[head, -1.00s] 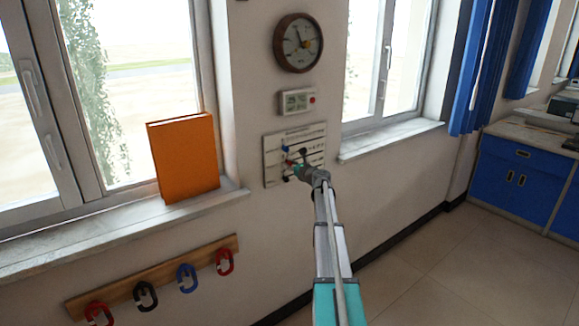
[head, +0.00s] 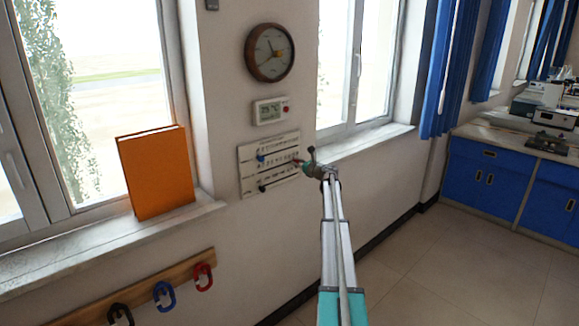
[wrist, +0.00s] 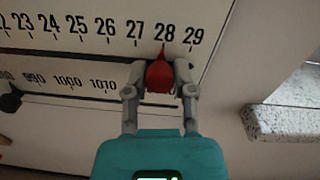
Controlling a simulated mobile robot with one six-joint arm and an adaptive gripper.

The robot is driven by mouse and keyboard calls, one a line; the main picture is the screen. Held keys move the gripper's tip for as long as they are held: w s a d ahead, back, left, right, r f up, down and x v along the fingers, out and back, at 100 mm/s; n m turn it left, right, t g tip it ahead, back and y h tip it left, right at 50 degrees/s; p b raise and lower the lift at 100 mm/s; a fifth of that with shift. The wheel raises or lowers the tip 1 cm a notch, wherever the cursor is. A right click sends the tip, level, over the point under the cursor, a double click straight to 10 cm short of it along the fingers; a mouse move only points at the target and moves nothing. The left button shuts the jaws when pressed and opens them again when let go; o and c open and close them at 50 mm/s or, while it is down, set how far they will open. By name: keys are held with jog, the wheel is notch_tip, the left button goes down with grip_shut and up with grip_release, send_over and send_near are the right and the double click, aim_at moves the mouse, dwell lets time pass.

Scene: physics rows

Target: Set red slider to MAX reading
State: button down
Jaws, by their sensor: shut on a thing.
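The red slider (wrist: 160,78) is on a white scale panel (wrist: 100,15) on the wall. Its pointed tip stands at the 28 mark, just left of 29, the rightmost number visible. My gripper (wrist: 158,74) is shut on the red slider, one finger on each side. In the head view my gripper (head: 304,165) is at the right edge of the panel (head: 247,158), largely covering the red slider.
A thermo-hygrometer display (head: 270,111) and a round dial (head: 269,52) hang above. A windowsill (head: 365,142) juts out to the right; an orange book (head: 155,173) stands left.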

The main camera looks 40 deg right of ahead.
dwell(0.3)
jog(key=shift+c, duration=2.2)
grip_release()
jog(key=shift+s, duration=0.1)
jog(key=s+d, duration=0.1)
jog(key=s, duration=1)
jog(key=shift+s+d, duration=0.2)
jog(key=shift+s, duration=0.15)
